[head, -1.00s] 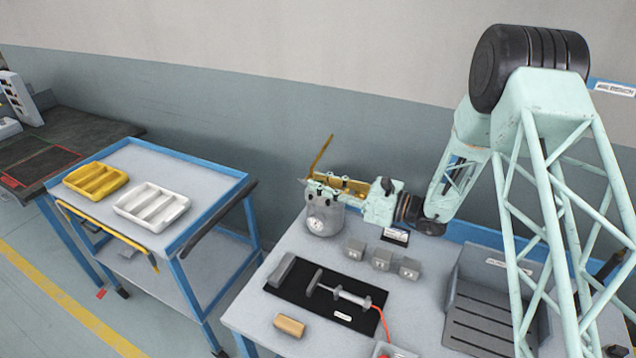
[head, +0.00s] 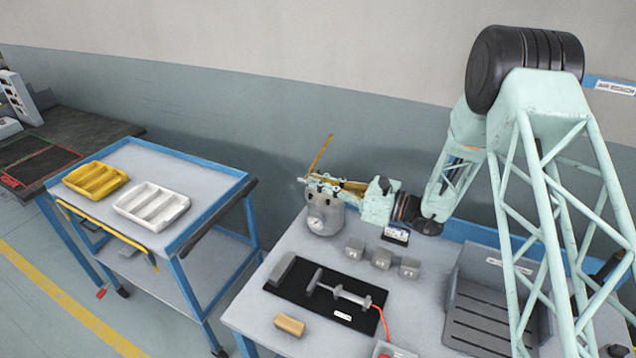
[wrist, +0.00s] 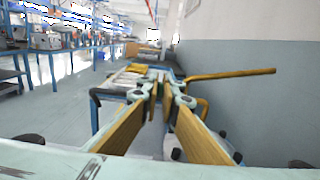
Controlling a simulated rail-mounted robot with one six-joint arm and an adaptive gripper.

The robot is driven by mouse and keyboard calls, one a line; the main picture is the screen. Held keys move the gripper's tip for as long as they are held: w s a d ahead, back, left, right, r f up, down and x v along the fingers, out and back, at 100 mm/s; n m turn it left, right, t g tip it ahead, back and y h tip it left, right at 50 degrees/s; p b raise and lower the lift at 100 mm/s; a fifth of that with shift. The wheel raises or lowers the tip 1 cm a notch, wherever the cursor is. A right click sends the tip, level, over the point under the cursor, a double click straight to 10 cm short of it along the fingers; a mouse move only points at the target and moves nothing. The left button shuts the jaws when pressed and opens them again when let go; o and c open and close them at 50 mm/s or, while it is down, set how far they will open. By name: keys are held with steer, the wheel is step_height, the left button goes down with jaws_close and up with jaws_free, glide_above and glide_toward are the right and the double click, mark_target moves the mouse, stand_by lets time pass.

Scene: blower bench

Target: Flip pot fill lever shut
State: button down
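The grey pot (head: 325,217) with a round dial stands at the back left of the bench. A thin yellow lever (head: 321,153) rises at a slant above the pot; it also shows in the wrist view as a yellow bar (wrist: 235,74) running right from beside the fingertips. My gripper (head: 308,181) is above the pot, beside the lever's lower end, and hides the pot's top and the lever's base. In the wrist view my gripper's fingertips (wrist: 160,92) are almost together, with a thin gap and nothing seen between them. I cannot tell whether they touch the lever.
Several small grey blocks (head: 381,258) stand right of the pot. A black mat (head: 298,299) with a grey tool (head: 340,292) and a tan block (head: 289,325) lie in front. A grey tray (head: 490,323) is at right. A blue trolley (head: 219,180) stands left across a gap.

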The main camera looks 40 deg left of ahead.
steer(key=shift+f+y+b, duration=0.45)
steer(key=shift+y+b, duration=0.15)
steer(key=shift+b, duration=0.6)
steer(key=shift+f+y+b, duration=0.15)
steer(key=shift+y+b, duration=0.35)
steer(key=shift+b, duration=0.2)
steer(key=shift+f+g+y+b, duration=0.1)
steer(key=shift+g+y+b, duration=0.2)
steer(key=shift+b, duration=0.2)
steer(key=shift+d, duration=0.1)
steer(key=c, duration=2.9)
jaws_free()
steer(key=shift+r+p, duration=0.35)
steer(key=shift+p, duration=0.1)
steer(key=shift+r+h+p, duration=0.2)
steer(key=shift+h+p, duration=0.2)
steer(key=shift+r+h+p, duration=0.4)
steer(key=shift+h+p, duration=0.7)
steer(key=shift+p, duration=0.8)
